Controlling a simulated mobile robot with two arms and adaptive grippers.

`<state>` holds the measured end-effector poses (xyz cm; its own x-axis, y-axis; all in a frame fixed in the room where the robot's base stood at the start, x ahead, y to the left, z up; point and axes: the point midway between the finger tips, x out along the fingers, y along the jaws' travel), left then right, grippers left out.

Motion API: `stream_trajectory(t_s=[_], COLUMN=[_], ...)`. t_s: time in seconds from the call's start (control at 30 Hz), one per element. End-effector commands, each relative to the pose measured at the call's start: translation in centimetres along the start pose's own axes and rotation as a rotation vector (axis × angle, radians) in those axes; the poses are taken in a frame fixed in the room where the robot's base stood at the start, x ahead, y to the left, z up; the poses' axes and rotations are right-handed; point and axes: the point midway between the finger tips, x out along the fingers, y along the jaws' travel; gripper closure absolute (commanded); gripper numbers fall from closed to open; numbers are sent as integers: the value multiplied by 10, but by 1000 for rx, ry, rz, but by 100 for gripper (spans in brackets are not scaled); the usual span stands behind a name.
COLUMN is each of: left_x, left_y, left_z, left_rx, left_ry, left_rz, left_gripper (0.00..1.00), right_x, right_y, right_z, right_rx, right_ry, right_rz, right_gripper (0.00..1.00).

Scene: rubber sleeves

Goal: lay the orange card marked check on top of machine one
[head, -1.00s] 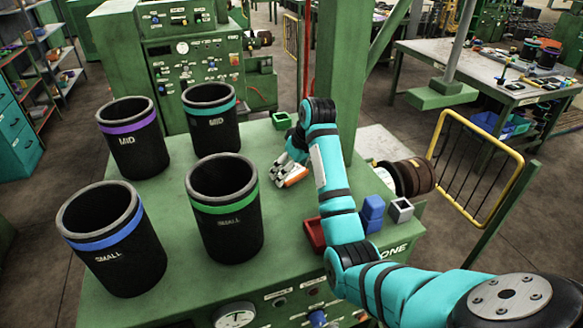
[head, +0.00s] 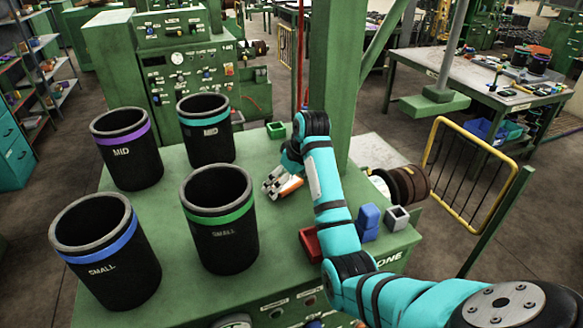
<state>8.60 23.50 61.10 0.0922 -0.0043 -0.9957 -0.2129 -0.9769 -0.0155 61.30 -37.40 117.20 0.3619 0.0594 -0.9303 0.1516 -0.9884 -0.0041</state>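The orange card (head: 291,186) shows as a small orange patch on or just above the green top of machine one (head: 275,240), whose front edge reads "ONE". Any check mark on the card cannot be made out. My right gripper (head: 272,187) is low over that top, beside the card's left side. My own fingers and wrist partly cover the card, so I cannot tell whether they grip it or whether it lies flat. My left gripper is not in view.
Several black rubber sleeves stand on the left of the top, including a green-banded SMALL one (head: 219,220) and a teal-banded MID one (head: 206,130). A red bin (head: 311,244), a blue block (head: 368,220), a grey box (head: 397,218) and a green box (head: 276,130) are near my arm.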

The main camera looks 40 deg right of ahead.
Motion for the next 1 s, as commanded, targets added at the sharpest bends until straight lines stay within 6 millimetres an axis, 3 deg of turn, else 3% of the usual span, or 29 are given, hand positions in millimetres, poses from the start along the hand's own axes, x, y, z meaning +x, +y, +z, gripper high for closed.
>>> stream_trajectory(t_s=[0.17, 0.2, 0.3, 0.7, 1.0], left_x=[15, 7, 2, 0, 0], left_y=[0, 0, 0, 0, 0], left_z=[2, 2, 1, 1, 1], left_rx=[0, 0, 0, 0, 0], left_ry=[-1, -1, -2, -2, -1], left_rz=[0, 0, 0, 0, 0], left_gripper=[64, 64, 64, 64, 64], right_x=[-32, -48, -68, -117, -129], right_y=[2, 2, 5, 2, 0], right_z=[-4, -5, -5, -4, -4], right_rx=[-1, 0, -2, 0, 2], right_ry=[15, 15, 15, 17, 15], right_rz=[7, 8, 16, 10, 4], right_gripper=[0, 0, 0, 0, 0])
